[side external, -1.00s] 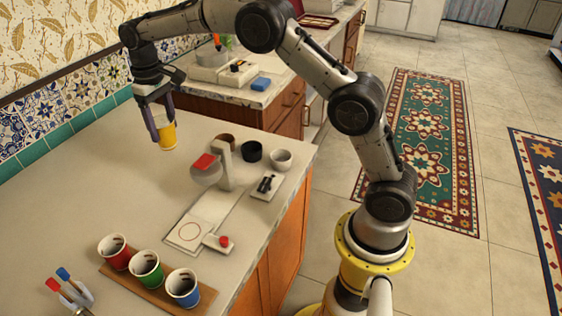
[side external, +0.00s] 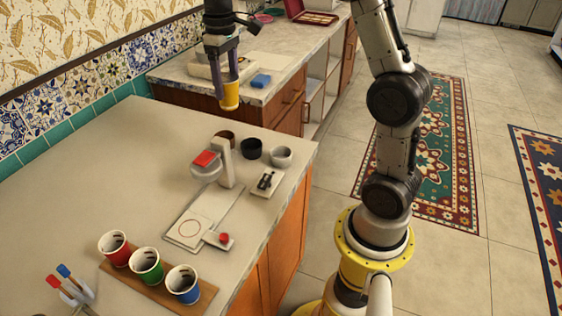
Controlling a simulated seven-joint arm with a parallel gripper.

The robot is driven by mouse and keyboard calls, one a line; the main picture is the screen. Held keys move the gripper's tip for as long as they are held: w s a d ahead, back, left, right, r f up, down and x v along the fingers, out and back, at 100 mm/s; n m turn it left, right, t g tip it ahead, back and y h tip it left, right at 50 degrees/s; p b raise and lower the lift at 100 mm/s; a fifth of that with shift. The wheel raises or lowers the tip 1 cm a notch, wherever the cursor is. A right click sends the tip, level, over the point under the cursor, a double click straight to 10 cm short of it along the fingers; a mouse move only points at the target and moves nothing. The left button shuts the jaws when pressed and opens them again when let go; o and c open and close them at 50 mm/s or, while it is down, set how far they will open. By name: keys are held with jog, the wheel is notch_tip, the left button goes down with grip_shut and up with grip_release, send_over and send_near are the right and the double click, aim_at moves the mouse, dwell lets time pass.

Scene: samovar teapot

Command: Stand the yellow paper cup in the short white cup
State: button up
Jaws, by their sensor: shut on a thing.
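My gripper (side external: 224,82) is shut on the yellow paper cup (side external: 230,97) and holds it upright in the air. It hangs above the back of the counter, up and to the left of the short cups in the picture. The short white cup (side external: 281,157) stands on the counter near its right edge, and its opening faces up. My gripper's fingers cover part of the yellow cup's upper side.
A black cup (side external: 251,149) and a brown cup (side external: 226,138) stand left of the white cup. A white device with a red top (side external: 206,159) stands in front of them. Red (side external: 116,250), green (side external: 147,267) and blue (side external: 183,286) cups stand on a wooden board.

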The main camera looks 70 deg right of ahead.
jog(key=s+d+f, duration=0.1)
jog(key=s+f, duration=0.1)
jog(key=s, duration=0.9)
jog(key=s+d+f, duration=0.1)
jog(key=s, duration=0.9)
send_over(281, 157)
jog(key=a, duration=0.2)
jog(key=shift+s+f, duration=0.2)
jog(key=shift+f, duration=4.65)
jog(key=shift+s+f, duration=0.2)
jog(key=shift+f, duration=4.6)
jog(key=shift+f, duration=0.1)
